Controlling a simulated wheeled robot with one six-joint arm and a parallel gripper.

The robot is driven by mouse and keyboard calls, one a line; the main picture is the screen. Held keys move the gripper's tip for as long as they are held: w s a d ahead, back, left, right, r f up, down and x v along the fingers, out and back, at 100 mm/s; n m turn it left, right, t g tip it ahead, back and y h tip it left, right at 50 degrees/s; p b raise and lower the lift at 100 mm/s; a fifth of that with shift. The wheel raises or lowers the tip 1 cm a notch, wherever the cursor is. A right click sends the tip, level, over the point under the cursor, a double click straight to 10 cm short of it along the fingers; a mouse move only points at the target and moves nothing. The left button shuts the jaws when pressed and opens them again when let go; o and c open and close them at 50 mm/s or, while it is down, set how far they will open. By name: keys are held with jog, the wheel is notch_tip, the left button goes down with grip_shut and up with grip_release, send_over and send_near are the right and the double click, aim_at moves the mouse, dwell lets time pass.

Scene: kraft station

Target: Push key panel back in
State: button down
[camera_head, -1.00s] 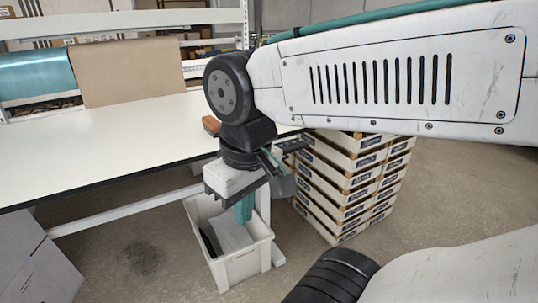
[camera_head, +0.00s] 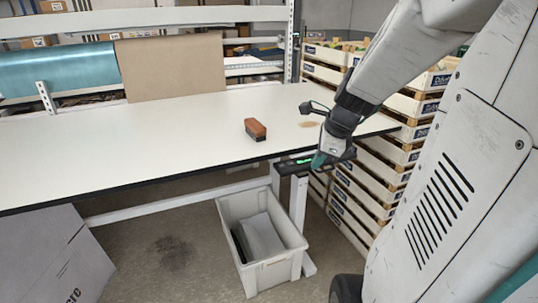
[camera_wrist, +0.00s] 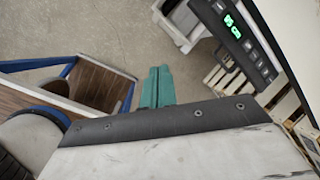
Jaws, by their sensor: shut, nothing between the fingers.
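The key panel (camera_head: 296,165) is a dark bar with a green lit display, jutting out below the table's front edge near its right end. In the wrist view the key panel (camera_wrist: 238,38) shows its green digits and a row of buttons, at the upper right. My gripper (camera_head: 319,160) is beside the panel's right part in the head view. Its teal fingers (camera_wrist: 157,88) are closed together and empty, left of and apart from the panel in the wrist view. Whether they touch it cannot be told from the head view.
A brown block-like brush (camera_head: 255,130) lies on the white table (camera_head: 130,140). A white bin (camera_head: 268,270) stands on the floor below the panel. Stacked crates (camera_head: 380,175) stand behind my arm at the right.

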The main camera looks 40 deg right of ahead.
jog(key=s+d+f+m+h, duration=0.2)
jog(key=d+f+m, duration=0.2)
jog(key=d+m, duration=0.75)
jog(key=w+d+f, duration=0.3)
jog(key=w+f, duration=0.4)
jog(key=f, duration=0.1)
jog(key=shift+w+f+n+t, duration=0.15)
jog(key=shift+w+n+t, duration=0.15)
jog(key=shift+w+n, duration=0.1)
jog(key=shift+d, duration=0.1)
